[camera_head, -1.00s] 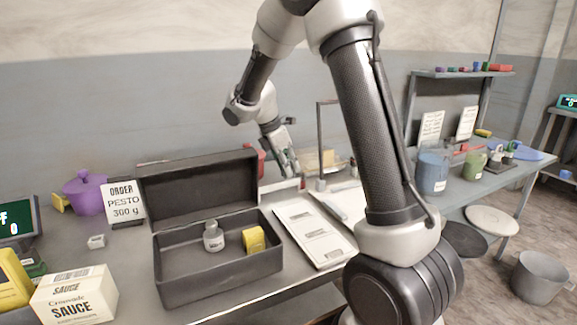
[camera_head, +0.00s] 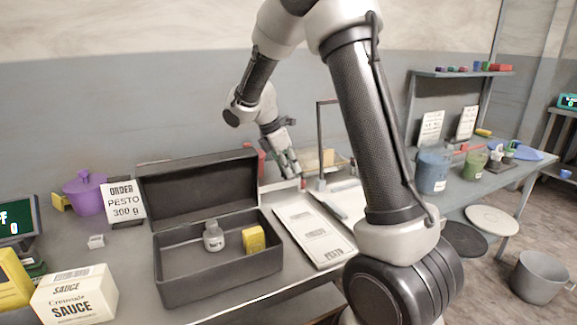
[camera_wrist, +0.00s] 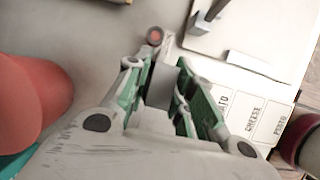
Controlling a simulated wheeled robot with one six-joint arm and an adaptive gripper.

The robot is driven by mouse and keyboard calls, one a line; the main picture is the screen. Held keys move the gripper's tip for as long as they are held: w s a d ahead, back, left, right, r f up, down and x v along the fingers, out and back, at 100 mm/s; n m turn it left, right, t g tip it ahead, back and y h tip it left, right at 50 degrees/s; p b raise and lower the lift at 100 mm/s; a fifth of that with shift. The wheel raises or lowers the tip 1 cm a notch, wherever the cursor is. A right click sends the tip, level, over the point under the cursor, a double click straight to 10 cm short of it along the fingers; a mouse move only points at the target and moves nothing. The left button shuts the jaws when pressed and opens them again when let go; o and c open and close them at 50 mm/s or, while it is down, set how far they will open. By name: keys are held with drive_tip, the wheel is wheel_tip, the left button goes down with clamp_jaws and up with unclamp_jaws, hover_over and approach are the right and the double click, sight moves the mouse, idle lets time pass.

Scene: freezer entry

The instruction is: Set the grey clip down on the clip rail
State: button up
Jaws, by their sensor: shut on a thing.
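My gripper (camera_head: 293,172) is low over the back of the counter, to the right of the open dark box. In the wrist view its green-sided fingers (camera_wrist: 160,92) are shut on the grey clip (camera_wrist: 160,85), a flat grey piece between the tips. The clip is too small to make out in the head view. A pale narrow bar (camera_head: 278,187), which looks like the clip rail, lies just below and left of the fingertips. I cannot tell whether the clip touches it.
The open dark box (camera_head: 215,291) holds a small bottle (camera_head: 213,237) and a yellow block (camera_head: 253,240). A white label board (camera_head: 310,228) lies in front of my gripper. A thin upright frame (camera_head: 320,140) stands to its right. A large red object (camera_wrist: 35,100) is close on the left in the wrist view.

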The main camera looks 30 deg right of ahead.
drive_tip(key=shift+f, duration=1.5)
drive_tip(key=o, duration=0.9)
drive_tip(key=shift+o, duration=0.2)
drive_tip(key=v, duration=1.2)
